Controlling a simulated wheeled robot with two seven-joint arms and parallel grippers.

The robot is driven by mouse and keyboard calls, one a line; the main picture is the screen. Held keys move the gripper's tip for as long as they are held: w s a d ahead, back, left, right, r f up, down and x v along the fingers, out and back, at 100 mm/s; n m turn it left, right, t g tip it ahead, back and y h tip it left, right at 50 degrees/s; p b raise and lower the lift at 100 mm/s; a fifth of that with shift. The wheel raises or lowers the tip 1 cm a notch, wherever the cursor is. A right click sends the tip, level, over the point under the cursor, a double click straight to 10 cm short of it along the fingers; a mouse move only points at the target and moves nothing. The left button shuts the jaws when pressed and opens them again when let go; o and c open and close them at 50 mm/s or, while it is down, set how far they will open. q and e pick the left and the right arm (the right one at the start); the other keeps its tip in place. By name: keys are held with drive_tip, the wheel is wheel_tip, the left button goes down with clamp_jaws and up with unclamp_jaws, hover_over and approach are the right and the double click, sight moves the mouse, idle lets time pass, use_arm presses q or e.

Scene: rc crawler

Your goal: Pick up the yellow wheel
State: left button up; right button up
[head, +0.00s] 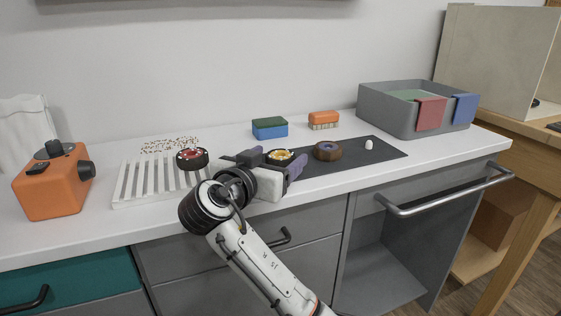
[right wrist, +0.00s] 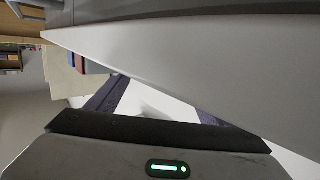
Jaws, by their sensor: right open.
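The yellow wheel (head: 280,155), with a dark tyre and a yellow hub, lies at the left end of the dark mat (head: 385,149). My right gripper (head: 276,160) is open, low over the counter's front part. In the head view its fingers show on either side of the wheel; I cannot tell whether they touch it. The gripper hides the wheel's near side. In the right wrist view the dark fingers (right wrist: 160,100) are spread apart, and I cannot make out the wheel there. My left gripper is not in view.
A red-hubbed wheel (head: 192,158) sits on the white slatted rack (head: 130,184). A brown wheel (head: 327,151) and a small white piece (head: 369,144) are on the mat. Two brushes or sponges (head: 270,127) lie behind. A grey bin (head: 385,112) and orange device (head: 52,187) flank them.

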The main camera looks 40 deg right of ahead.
drive_tip(key=shift+x, duration=1.3)
drive_tip(key=c, duration=1.1)
